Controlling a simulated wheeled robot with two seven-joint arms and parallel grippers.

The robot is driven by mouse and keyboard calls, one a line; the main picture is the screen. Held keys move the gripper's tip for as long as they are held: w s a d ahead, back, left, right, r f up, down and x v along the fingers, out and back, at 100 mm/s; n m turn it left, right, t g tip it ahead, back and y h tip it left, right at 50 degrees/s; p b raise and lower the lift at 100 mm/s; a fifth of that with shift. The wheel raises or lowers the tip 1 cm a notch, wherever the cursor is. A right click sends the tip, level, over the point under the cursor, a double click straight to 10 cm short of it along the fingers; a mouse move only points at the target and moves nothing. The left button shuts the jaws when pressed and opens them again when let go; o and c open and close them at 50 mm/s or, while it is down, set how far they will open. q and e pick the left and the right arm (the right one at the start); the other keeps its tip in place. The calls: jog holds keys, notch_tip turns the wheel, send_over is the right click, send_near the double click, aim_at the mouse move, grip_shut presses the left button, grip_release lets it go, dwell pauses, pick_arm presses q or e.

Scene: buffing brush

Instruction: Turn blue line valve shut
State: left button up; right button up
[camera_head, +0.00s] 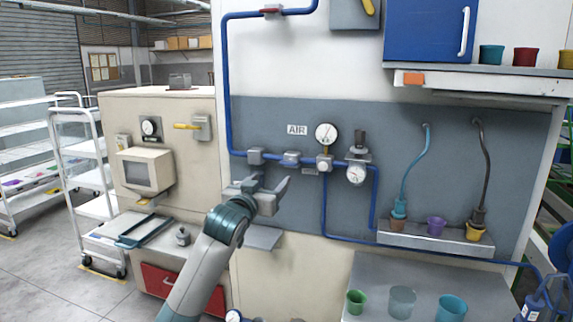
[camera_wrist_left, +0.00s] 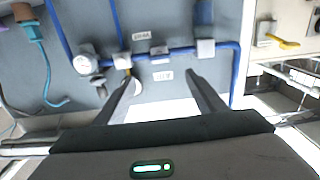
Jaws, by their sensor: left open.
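The blue air line (camera_head: 228,90) runs down the wall and then right along a grey panel. A small valve with a blue handle (camera_head: 291,158) sits on its level stretch, just below the AIR label (camera_head: 297,129). In the left wrist view, which looks upside down, the valve (camera_wrist_left: 160,50) is ahead of and between the fingers. My left gripper (camera_head: 268,187) is open and empty, just below and left of the valve in the head view, apart from it. Its fingertips (camera_wrist_left: 162,78) point at the panel. My right gripper is not in view.
A round gauge (camera_head: 326,133) and a regulator with a second gauge (camera_head: 356,174) stand right of the valve. A pipe fitting (camera_head: 255,155) is left of it. A grey shelf (camera_head: 262,236) juts out below my gripper. A yellow-handled switch (camera_head: 200,127) is further left.

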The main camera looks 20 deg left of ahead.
aim_at(287, 164)
pick_arm(q)
jog(key=w+p, duration=0.4)
jog(key=w, duration=1.1)
jog(key=shift+w, duration=0.1)
jog(key=c, duration=1.1)
